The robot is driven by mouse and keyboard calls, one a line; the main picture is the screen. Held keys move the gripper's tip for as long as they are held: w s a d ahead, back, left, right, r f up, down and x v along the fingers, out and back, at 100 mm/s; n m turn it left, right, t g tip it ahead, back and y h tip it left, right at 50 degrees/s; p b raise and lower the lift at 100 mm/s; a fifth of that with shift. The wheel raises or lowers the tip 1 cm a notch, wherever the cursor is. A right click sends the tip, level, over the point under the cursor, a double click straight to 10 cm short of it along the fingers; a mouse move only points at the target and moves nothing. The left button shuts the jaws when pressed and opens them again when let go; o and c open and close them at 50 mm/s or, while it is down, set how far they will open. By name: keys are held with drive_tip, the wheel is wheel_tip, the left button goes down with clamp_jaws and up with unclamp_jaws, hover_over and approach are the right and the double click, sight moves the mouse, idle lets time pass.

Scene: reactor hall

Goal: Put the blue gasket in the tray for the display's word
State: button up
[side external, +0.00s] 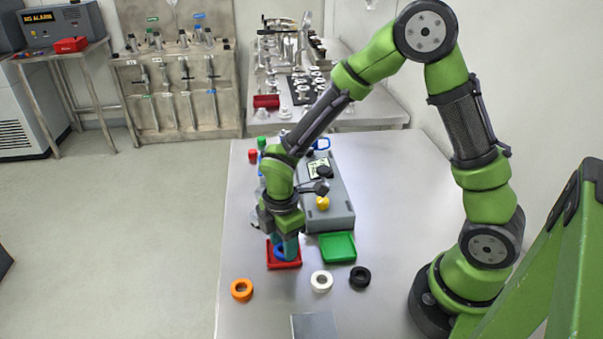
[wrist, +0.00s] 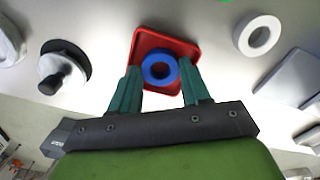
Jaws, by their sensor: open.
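The blue gasket (wrist: 159,69) lies inside the red tray (wrist: 166,38) in the wrist view. My gripper (wrist: 160,67) is open, with a teal finger on either side of the gasket and a small gap at each side. In the side view the gripper (side external: 286,246) reaches down into the red tray (side external: 284,267), and part of the blue gasket (side external: 278,253) shows beside the fingers. The green tray (side external: 338,249) stands empty to the right.
An orange gasket (side external: 242,290), a white gasket (side external: 321,281) and a black gasket (side external: 360,277) lie in front of the trays. A yellow knob (side external: 322,203) sits on the console. The table's right side is clear. A far alarm panel (side external: 40,18) stands at back left.

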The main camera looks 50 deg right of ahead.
wheel_tip(320, 180, up, 13)
drive_tip(key=s+d+r+m+t+y, duration=0.1)
drive_tip(key=s+d+r+m+t, duration=0.2)
drive_tip(key=m, duration=0.6)
drive_tip(key=s+d+r+m+t+y, duration=0.1)
drive_tip(key=s+d+r+m+t, duration=0.2)
drive_tip(key=s+r+m, duration=0.4)
drive_tip(key=shift+s+m+t, duration=0.55)
drive_tip(key=shift+m+t, duration=0.05)
drive_tip(key=shift+m, duration=1)
drive_tip(key=shift+r, duration=0.1)
